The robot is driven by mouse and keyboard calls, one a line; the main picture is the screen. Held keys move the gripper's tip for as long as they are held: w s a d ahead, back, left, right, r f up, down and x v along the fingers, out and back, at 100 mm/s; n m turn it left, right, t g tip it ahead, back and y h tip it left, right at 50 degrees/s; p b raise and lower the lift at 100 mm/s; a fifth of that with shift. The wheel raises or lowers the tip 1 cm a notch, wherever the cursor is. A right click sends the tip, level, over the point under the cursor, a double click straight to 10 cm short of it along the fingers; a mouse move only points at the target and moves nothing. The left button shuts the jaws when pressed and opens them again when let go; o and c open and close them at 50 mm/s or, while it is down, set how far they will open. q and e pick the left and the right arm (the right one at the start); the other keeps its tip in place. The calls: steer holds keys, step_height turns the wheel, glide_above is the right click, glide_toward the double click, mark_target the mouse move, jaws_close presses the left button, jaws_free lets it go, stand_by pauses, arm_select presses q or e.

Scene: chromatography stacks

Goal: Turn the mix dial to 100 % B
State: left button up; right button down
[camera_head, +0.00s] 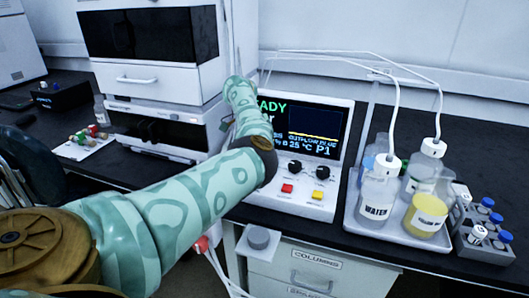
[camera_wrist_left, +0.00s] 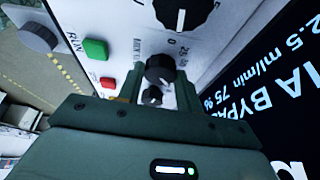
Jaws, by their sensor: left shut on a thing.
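The chromatography controller (camera_head: 345,110) stands on the dark bench with a lit screen. In the left wrist view its panel has a large black dial (camera_wrist_left: 172,12) at the top and a smaller black mix dial (camera_wrist_left: 160,70) below, beside printed 0 and 25 marks. My left gripper (camera_wrist_left: 155,92) is shut on the mix dial; the dial's pointer is too small to read. The turned screen (camera_wrist_left: 260,80) shows "2.5 ml/min 75 %" and part of "BYPASS". In the head view my left arm hides the gripper and part of the panel. My right gripper is not in view.
A green button (camera_wrist_left: 95,50) and a red one (camera_wrist_left: 107,82) sit near the gripper. A white tray (camera_head: 352,218) with bottles and tubing stands right of the controller, and a rack of blue-capped vials (camera_head: 484,245) beyond it. Stacked modules (camera_head: 150,80) stand at the left.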

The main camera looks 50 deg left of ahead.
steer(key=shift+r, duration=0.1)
arm_select(q)
steer(key=shift+m, duration=0.4)
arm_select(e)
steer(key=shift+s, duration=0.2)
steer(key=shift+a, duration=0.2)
arm_select(q)
steer(key=o, duration=1)
steer(key=p+v, duration=0.2)
steer(key=v, duration=0.5)
steer(key=shift+a+r, duration=0.15)
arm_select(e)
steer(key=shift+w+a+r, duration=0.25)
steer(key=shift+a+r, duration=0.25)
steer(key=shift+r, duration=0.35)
